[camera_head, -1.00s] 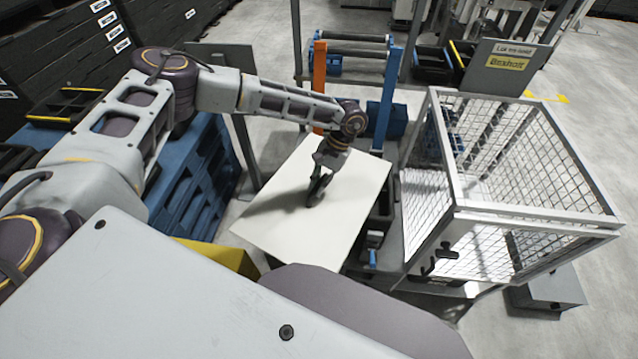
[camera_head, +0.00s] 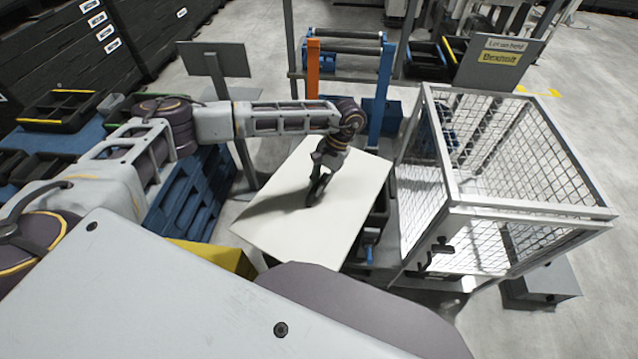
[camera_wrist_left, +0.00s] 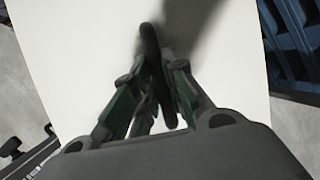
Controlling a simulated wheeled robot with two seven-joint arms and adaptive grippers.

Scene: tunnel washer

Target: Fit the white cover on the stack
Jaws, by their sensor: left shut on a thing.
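The white cover (camera_head: 283,232) is a flat white panel below my left gripper, in the middle of the head view. It lies turned at an angle to the picture. My left gripper (camera_head: 317,192) is shut on the dark handle that stands up from the cover's middle. In the left wrist view the gripper's fingers (camera_wrist_left: 155,110) close on this dark looped handle (camera_wrist_left: 152,45), with the white cover (camera_wrist_left: 85,50) spread behind it. The stack is not clearly seen; the cover hides what is under it. My right gripper is not in view.
A wire-mesh cage (camera_head: 500,205) with a grey frame stands close right of the cover. Blue crates (camera_head: 190,190) are stacked at left. A frame with an orange post (camera_head: 313,85) and a blue post (camera_head: 384,100) stands behind. A yellow edge (camera_head: 215,257) shows in front.

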